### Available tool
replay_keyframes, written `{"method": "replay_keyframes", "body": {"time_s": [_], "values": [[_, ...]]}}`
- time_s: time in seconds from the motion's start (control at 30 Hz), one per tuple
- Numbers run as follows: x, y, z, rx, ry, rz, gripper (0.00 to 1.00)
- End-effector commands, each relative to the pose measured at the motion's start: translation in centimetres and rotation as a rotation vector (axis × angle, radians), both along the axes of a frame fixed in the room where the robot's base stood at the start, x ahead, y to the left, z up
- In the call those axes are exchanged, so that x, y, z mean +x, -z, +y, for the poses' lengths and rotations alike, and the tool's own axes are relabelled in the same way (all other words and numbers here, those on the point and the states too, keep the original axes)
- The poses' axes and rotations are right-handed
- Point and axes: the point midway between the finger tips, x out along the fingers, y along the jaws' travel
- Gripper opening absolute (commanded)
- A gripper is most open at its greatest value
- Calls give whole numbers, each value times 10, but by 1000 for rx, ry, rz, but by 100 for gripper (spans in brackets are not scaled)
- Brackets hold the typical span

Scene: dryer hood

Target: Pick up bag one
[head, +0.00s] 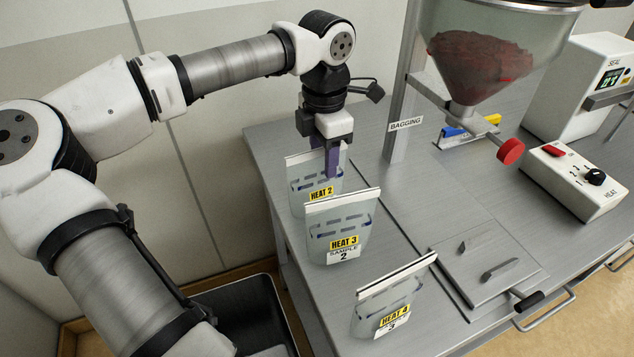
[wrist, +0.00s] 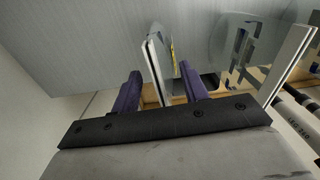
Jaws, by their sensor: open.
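The rear bag (head: 304,193), a clear pouch with a white top strip and a yellow HEAT 2 label, stands upright at the table's left edge. Its number below that label is hidden, so I cannot read whether it is bag one. My gripper (head: 335,163) points down at the top of this bag, its purple fingers partly in front of it. In the wrist view the open fingers (wrist: 160,70) stand on either side of the bag's top strip (wrist: 154,66), with a gap showing on the left side.
The HEAT 3 bag marked 2 (head: 325,226) stands close in front, and the HEAT 4 bag marked 3 (head: 374,301) is nearer the front. A hopper post (head: 399,100) with a BAGGING sign rises to the right. A dark bin (head: 262,310) is on the floor left of the table.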

Motion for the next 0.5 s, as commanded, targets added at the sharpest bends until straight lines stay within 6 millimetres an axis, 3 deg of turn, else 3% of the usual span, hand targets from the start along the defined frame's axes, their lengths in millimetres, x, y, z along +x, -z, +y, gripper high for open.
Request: {"method": "replay_keyframes", "body": {"time_s": [0.5], "values": [[0, 9, 0, 0, 0, -1, 44]]}}
